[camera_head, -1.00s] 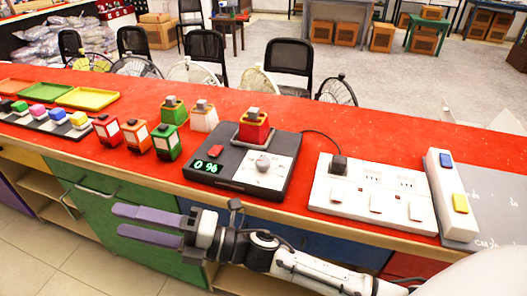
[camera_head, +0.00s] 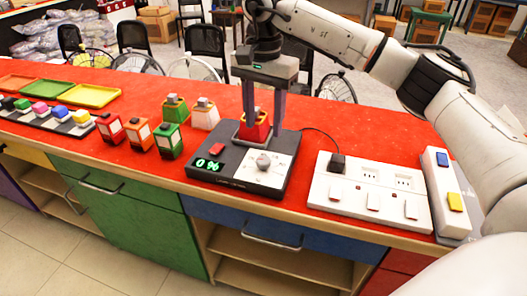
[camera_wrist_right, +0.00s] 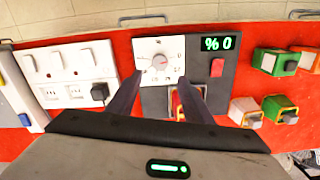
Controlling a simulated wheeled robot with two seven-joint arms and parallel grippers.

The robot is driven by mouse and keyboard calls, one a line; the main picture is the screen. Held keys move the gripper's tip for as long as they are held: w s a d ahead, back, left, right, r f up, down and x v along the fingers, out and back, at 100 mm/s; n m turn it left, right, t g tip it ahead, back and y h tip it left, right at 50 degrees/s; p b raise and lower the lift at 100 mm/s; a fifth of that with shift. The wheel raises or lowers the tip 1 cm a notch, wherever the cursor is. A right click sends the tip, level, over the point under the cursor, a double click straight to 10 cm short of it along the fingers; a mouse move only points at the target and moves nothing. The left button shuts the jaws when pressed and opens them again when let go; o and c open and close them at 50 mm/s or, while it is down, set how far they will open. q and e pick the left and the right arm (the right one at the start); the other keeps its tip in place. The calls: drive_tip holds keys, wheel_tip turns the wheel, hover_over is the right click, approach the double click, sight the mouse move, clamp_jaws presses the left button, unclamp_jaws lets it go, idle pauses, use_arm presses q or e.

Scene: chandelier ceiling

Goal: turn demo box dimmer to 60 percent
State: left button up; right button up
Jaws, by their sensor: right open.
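The demo box (camera_head: 228,176) is a dark grey unit on the red counter. It has a white dial plate with a round grey dimmer knob (camera_head: 263,161), a red switch (camera_head: 216,150) and a green display (camera_head: 209,164) reading 0 %. A red and yellow lamp block (camera_head: 253,133) sits at its back. My right gripper (camera_head: 262,125) is open and points down above the back of the box. Its fingers show either side of the lamp block, behind the knob. In the right wrist view the knob (camera_wrist_right: 159,62) lies beyond the open fingertips. My left gripper is out of view.
A white socket panel (camera_head: 330,205) with a black plug (camera_head: 337,162) stands right of the box. Red, orange, green and white blocks (camera_head: 139,134) stand to the left. Coloured trays (camera_head: 93,95) lie farther left.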

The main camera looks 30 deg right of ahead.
sight(264, 159)
wheel_tip(264, 159, down, 10)
drive_tip(key=shift+f+p, duration=0.1)
drive_tip(key=shift+p, duration=0.3)
drive_tip(key=c, duration=1.1)
drive_tip(key=shift+o, duration=0.2)
